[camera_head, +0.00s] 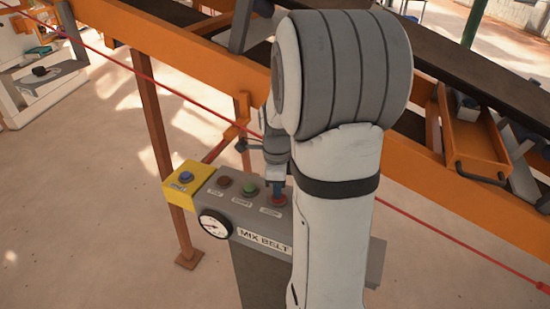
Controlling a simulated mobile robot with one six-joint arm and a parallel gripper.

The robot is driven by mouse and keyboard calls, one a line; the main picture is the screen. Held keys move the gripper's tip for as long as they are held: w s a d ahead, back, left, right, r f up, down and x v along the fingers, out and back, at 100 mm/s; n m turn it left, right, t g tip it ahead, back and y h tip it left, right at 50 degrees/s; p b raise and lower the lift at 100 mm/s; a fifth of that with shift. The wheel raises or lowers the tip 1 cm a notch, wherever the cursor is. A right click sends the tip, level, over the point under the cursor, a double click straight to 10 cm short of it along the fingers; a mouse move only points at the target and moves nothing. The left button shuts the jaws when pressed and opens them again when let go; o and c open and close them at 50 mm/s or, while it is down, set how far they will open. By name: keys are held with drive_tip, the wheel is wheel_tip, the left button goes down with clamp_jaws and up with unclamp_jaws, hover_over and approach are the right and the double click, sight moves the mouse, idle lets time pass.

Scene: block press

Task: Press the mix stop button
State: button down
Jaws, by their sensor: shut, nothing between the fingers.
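A grey console (262,262) labelled "MIX BELT" carries a row of buttons on its top: a dark red-brown button (224,182) at left, a green button (249,189) in the middle and a red button (278,200) at right. Each has a small label in front of it, too small to read surely, so I cannot tell which one is mix stop. My gripper (277,187) points down with its shut fingertips at the red button. I cannot tell whether they touch it or hover just above. My arm hides the console's right part.
A yellow box (176,196) with a blue button (186,176) adjoins the console's left end. A round gauge (215,224) sits on the front. An orange conveyor frame (190,68) runs behind, with a red cord (130,67) strung along it. The floor at left is open.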

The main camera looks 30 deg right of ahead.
wheel_tip(320, 180, up, 13)
drive_tip(key=shift+w+b, duration=0.35)
idle(0.6)
drive_tip(key=s+a+f+n+t, duration=0.2)
drive_tip(key=s+a+n, duration=0.5)
drive_tip(key=n, duration=0.5)
drive_tip(key=s+a+f+n+t+b, duration=0.1)
drive_tip(key=s+a+n, duration=0.6)
drive_tip(key=n, duration=0.6)
drive_tip(key=shift+f+t, duration=0.4)
